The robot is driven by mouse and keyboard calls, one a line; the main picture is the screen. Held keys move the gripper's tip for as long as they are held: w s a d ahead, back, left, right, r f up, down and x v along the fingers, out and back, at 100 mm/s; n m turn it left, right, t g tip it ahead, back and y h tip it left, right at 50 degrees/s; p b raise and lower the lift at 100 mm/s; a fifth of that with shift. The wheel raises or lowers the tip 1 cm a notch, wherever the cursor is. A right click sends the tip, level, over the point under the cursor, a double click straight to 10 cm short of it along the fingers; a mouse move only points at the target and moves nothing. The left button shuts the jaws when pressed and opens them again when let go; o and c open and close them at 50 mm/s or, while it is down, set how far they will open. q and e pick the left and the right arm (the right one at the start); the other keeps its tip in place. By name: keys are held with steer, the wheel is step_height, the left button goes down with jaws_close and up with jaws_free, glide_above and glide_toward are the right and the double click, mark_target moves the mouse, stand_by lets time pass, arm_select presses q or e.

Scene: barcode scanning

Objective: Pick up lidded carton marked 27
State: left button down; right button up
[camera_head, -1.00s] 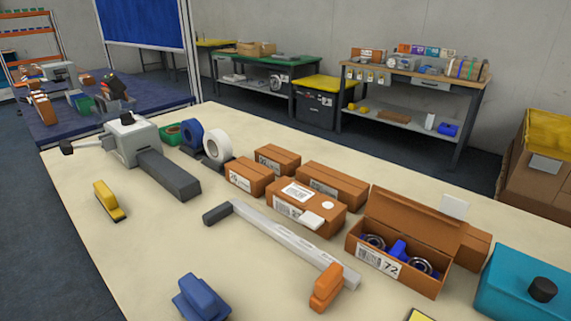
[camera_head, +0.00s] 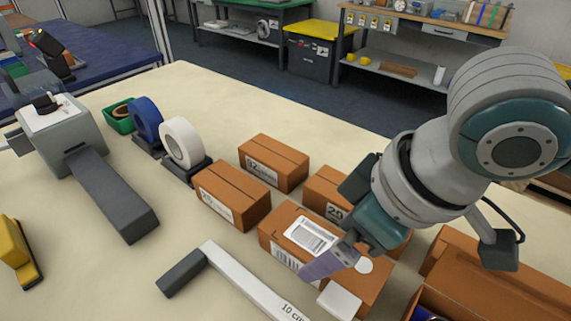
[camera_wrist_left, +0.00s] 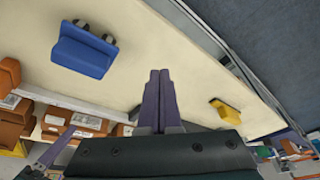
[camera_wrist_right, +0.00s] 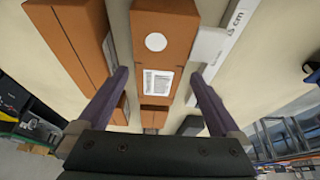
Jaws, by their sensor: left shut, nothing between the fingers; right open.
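Several brown lidded cartons stand together on the table. One with a small number on its end (camera_head: 326,188) is partly behind my right gripper; the number starts with 2, but I cannot read the rest surely. In front of it is a carton with a white label and round white spot on its lid (camera_head: 285,228), its front number not readable. My right gripper (camera_wrist_right: 158,76) is open above this front carton, which shows between its fingers in the right wrist view (camera_wrist_right: 165,40). My left gripper (camera_wrist_left: 159,76) is shut and empty over the table, outside the head view.
Two more cartons (camera_head: 273,163) (camera_head: 228,196) stand left of the gripper. An open carton (camera_head: 500,275) is at the right. Tape rolls (camera_head: 181,141) and a grey device (camera_head: 62,135) stand left.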

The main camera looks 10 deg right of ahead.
mark_target(325, 246)
steer(key=b+x, duration=0.1)
steer(key=x, duration=0.3)
steer(key=shift+w+f, duration=0.1)
steer(key=shift+w, duration=0.05)
steer(key=c, duration=1.1)
steer(key=shift+c, duration=0.7)
